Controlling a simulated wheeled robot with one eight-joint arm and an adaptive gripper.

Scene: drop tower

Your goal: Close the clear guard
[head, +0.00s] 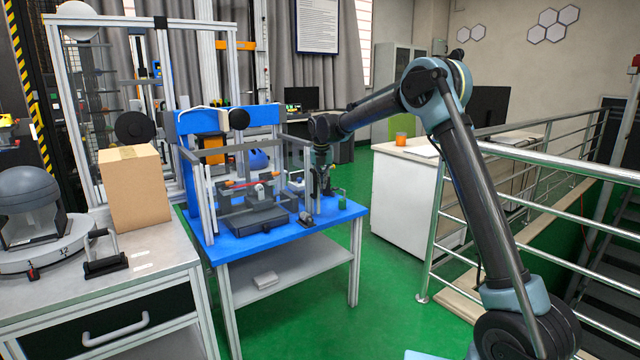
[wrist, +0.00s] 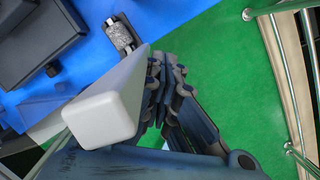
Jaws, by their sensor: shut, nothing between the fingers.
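The clear guard (head: 232,150) is a see-through panel with grey edge bars, at the front of a small machine on a blue-topped table (head: 225,250) in the head view. How far it stands open is hard to tell. My gripper (head: 322,188) is at the machine's right side, beside an upright grey post (head: 308,172). In the wrist view, my gripper (wrist: 168,105) has its dark fingers together with nothing between them. A pale bar with a rounded end (wrist: 102,118) runs close along their left side; whether they touch it is unclear.
A small metal part (wrist: 121,36) lies on the blue top near the fingers. A cardboard box (head: 135,188) stands on the grey bench at left. A metal railing (head: 540,165) runs along the right. Green floor (head: 390,270) is clear between the table and the railing.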

